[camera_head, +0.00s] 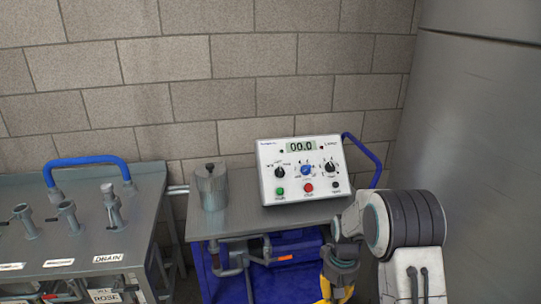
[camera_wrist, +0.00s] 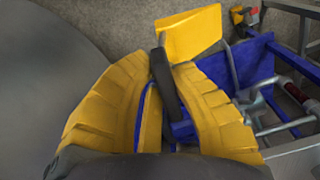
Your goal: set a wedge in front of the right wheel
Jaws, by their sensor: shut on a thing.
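My gripper (camera_wrist: 161,72) shows in the wrist view as two ribbed yellow fingers, shut on a dark bar. The bar joins a yellow block, which looks like the wedge (camera_wrist: 188,34), held just beyond the fingertips. In the head view my gripper (camera_head: 338,284) is low, at the right front of the blue cart (camera_head: 225,284); the wedge cannot be made out there. The cart's blue frame also shows at the right of the wrist view (camera_wrist: 235,66), close to the wedge. I cannot make out the right wheel in either view.
A control box (camera_head: 303,170) and a metal canister (camera_head: 211,187) stand on the cart's grey top. A bench with valves (camera_head: 70,225) is at left, a grey metal wall (camera_head: 475,130) at right.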

